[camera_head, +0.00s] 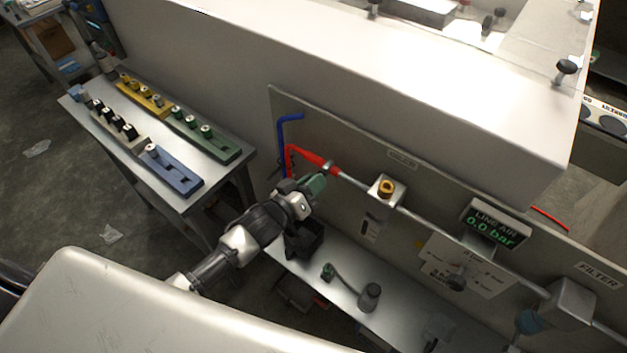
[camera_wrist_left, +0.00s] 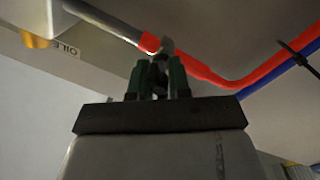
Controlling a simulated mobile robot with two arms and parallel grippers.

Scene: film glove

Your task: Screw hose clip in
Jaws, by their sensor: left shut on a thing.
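A red hose (camera_head: 305,157) is joined to the grey metal pipe (camera_head: 352,181) on the upright panel. In the left wrist view the red hose (camera_wrist_left: 205,72) meets the pipe (camera_wrist_left: 105,24) just beyond my fingers. The small metal hose clip (camera_wrist_left: 165,46) sits at that joint, around the hose end as far as I can tell. My left gripper (camera_head: 322,178) is at the joint. In the wrist view its green fingertips (camera_wrist_left: 158,70) are closed on the clip's small metal screw part, which they partly hide. My right gripper is not in view.
A blue hose (camera_head: 282,135) runs beside the red one. A brass-topped block (camera_head: 385,188) and a gauge reading 0.0 bar (camera_head: 495,226) are along the pipe. A shelf (camera_head: 345,312) below holds loose parts. A side table (camera_head: 215,181) at left carries coloured racks.

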